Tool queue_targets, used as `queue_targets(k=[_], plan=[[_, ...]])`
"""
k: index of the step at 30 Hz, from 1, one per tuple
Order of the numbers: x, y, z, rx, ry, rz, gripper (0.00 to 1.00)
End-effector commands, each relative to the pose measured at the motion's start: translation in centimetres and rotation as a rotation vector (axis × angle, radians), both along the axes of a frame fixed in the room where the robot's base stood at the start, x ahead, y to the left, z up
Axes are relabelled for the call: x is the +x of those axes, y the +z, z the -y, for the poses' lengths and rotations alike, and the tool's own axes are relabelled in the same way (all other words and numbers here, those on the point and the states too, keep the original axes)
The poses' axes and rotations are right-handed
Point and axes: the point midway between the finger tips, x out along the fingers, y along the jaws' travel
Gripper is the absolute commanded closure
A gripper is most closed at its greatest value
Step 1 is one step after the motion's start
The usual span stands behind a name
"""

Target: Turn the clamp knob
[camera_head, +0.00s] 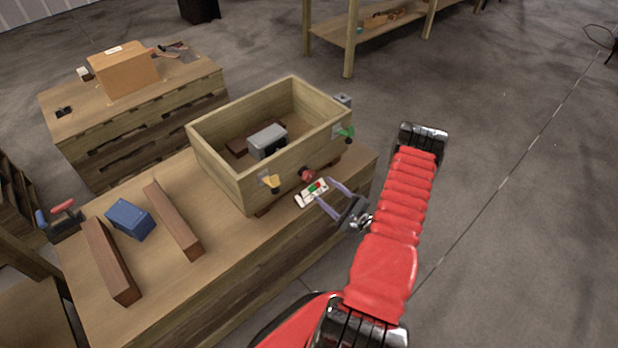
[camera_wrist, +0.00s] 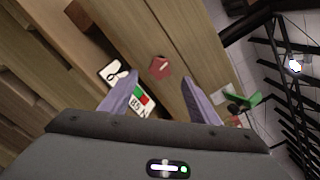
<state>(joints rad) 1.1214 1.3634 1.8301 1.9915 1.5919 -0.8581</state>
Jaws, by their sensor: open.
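A red knob (camera_head: 307,175) sits on the front wall of a wooden box (camera_head: 225,168). In the wrist view the red knob (camera_wrist: 159,67) looks many-sided and bears a pale mark. My gripper (camera_head: 325,191) is open and empty, with its two purple fingers pointing at that wall. In the wrist view the knob lies just beyond the fingertips (camera_wrist: 160,77), about between them; no contact is visible. A yellow handle (camera_head: 270,181) and a green handle (camera_head: 346,132) are on the wall at either side of the knob.
A white label with red and green patches (camera_head: 313,192) is below the knob. The box stands on a wooden bench (camera_head: 225,262) and holds a grey block (camera_head: 267,138). Two brown bars (camera_head: 110,262) and a blue block (camera_head: 129,217) lie at left. Floor at right is clear.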

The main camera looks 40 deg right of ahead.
Motion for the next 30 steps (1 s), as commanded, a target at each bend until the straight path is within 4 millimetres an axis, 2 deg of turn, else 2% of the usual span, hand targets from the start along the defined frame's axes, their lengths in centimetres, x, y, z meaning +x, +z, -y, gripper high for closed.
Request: queue_targets(k=[12, 18, 23, 30], plan=[[6.3, 0.0, -0.3, -0.001, 0.003, 0.000, 0.44], [8.7, 0.0, -0.3, 0.000, 0.001, 0.000, 0.44], [9.6, 0.0, -0.3, 0.001, 0.000, 0.000, 0.44], [9.6, 0.0, -0.3, 0.001, 0.000, 0.000, 0.44]])
